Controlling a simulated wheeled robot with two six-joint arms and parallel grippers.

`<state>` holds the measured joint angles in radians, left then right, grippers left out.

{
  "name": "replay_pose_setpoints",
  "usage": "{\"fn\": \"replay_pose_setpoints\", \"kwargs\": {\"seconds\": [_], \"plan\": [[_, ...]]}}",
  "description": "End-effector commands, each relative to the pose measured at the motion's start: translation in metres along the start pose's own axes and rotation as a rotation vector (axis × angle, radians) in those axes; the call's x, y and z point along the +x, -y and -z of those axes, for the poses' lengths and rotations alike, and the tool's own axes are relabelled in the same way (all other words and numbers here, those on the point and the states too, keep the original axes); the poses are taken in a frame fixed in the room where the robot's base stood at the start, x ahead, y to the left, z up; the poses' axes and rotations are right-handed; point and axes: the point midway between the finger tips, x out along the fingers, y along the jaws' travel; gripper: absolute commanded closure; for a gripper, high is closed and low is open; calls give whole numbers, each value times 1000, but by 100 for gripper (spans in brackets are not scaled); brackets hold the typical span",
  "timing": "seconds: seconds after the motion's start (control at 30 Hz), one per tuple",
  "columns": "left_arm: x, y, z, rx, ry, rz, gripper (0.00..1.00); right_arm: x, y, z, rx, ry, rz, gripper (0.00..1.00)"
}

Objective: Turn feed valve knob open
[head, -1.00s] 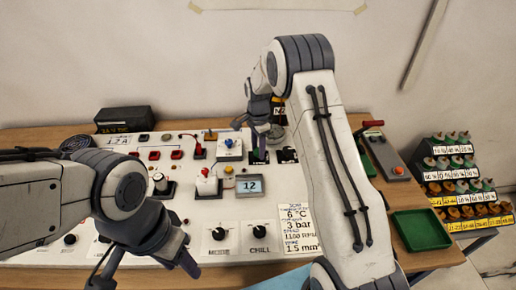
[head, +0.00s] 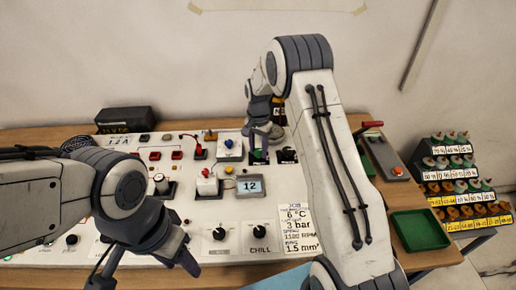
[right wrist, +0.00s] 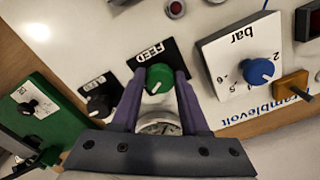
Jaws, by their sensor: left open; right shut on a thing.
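The feed valve knob (right wrist: 158,78) is green with a white pointer line and sits on a black plate marked FEED (right wrist: 147,53) in the right wrist view. My right gripper (right wrist: 160,82) is shut on this knob, one purple finger on each side. In the head view my right gripper (head: 262,135) is at the back right of the white panel, and the knob is mostly hidden there. My left gripper (head: 145,270) is open and empty above the panel's front left edge.
The white panel (head: 190,230) carries several knobs and buttons. A blue knob on a bar dial (right wrist: 258,71) is beside the feed plate. A black knob (right wrist: 98,105) is on the other side. A green tray (head: 420,230) lies at the right.

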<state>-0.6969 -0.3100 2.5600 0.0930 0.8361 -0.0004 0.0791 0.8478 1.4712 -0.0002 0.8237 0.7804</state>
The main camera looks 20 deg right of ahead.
Motion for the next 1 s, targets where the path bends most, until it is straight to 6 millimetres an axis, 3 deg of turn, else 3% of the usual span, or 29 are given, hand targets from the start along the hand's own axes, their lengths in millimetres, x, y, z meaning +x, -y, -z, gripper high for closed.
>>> {"fn": "replay_pose_setpoints", "kwargs": {"seconds": [1.0], "plan": [[-8,-1,0,0,0,0,50,-2,-1,2,-905,-5,2,100]]}}
